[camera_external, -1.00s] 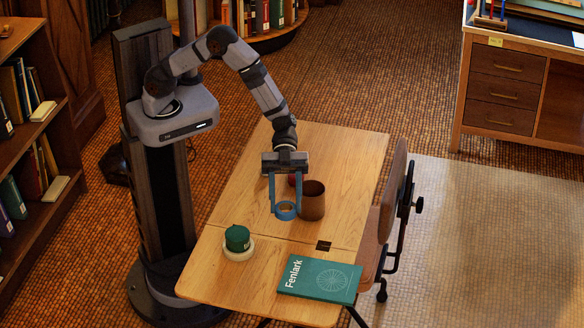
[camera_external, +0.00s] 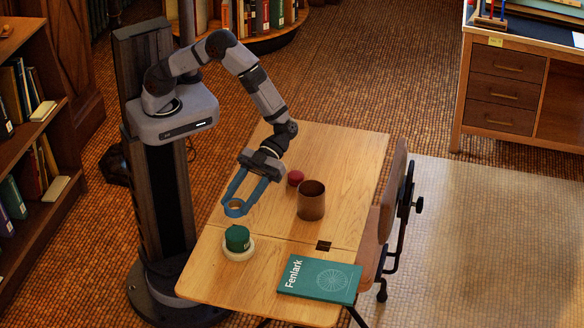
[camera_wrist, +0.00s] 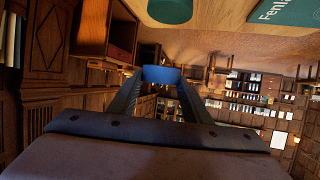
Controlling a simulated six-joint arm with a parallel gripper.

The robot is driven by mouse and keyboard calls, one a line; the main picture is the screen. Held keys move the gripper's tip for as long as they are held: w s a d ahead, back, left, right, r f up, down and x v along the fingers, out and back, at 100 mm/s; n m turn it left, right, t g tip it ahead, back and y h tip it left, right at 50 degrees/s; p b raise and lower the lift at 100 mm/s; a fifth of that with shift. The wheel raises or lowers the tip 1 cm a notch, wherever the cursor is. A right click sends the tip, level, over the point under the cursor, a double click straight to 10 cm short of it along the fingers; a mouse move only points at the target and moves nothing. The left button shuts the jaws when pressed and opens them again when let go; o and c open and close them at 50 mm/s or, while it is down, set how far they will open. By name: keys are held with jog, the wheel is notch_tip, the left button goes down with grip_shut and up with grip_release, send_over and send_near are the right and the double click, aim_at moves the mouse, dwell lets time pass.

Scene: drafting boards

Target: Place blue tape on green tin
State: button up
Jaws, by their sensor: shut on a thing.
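The blue tape (camera_external: 235,208) is a ring held between the fingertips of my gripper (camera_external: 236,206), above the table. It also shows in the wrist view (camera_wrist: 161,76), between my two fingers. My gripper is shut on it and tilted toward the left. The green tin (camera_external: 237,238) stands on a round cream base (camera_external: 240,252) near the table's left front part. The tape is just above and behind the tin in the external view, apart from it. The tin also shows at the top of the wrist view (camera_wrist: 170,9), partly cut off.
A brown cup (camera_external: 311,203) and a small dark red round thing (camera_external: 295,178) stand on the wooden table (camera_external: 345,160). A teal book (camera_external: 320,279) lies at the front right. A chair (camera_external: 385,222) stands against the right side.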

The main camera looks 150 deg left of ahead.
aim_at(240, 231)
jog(key=shift+f+p, duration=0.3)
jog(key=shift+f, duration=3.7)
jog(key=shift+f, duration=0.25)
jog(key=o, duration=1)
jog(key=shift+r, duration=0.1)
jog(key=shift+o, duration=0.2)
jog(key=shift+r, duration=0.25)
jog(key=shift+s+a, duration=0.1)
jog(key=shift+a, duration=0.2)
jog(key=b+v, duration=0.2)
jog(key=v, duration=0.9)
jog(key=shift+r, duration=0.2)
jog(key=shift+a, duration=0.1)
